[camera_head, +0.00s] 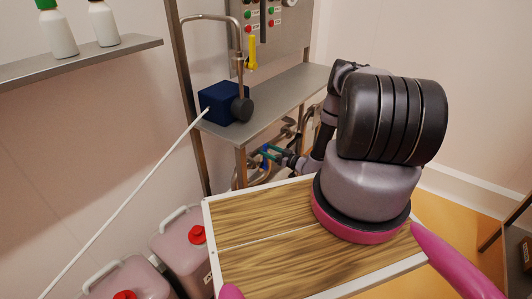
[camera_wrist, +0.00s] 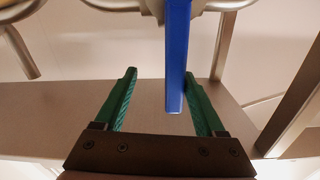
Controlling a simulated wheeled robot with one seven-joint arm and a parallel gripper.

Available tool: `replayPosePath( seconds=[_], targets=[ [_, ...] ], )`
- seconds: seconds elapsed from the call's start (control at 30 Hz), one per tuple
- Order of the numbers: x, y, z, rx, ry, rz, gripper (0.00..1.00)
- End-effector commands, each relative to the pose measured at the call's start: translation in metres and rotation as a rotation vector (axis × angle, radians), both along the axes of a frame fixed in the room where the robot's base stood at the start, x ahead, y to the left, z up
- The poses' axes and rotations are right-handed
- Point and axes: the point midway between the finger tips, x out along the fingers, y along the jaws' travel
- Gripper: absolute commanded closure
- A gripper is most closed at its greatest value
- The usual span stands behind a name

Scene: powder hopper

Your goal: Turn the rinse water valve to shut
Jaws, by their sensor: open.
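The blue valve lever (camera_wrist: 177,60) comes down from the pipework (camera_wrist: 215,4) at the top of the wrist view. Its lower end lies between the two green fingers of my gripper (camera_wrist: 160,77), closer to the right finger, with a clear gap to the left one. My gripper is open. In the camera_head view my gripper (camera_head: 271,153) is below the steel shelf, at the pipes, with the blue lever (camera_head: 264,162) just beside it, small and partly hidden. No label on the lever can be read.
The steel shelf (camera_head: 280,98) above carries a dark blue box (camera_head: 218,101). A yellow handle (camera_head: 252,53) is by the control panel (camera_head: 270,30). Table legs (camera_wrist: 225,45) and (camera_wrist: 295,100) stand near my gripper. Red-capped canisters (camera_head: 185,243) stand at lower left.

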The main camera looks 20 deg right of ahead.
Motion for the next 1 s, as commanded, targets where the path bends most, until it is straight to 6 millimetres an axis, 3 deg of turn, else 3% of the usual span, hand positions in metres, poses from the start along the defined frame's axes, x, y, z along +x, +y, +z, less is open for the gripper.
replayPosePath(
  seconds=[1.0],
  targets=[
    [-0.0029, 0.0029, -0.001, 0.003, 0.003, 0.005, 0.43]
  ],
)
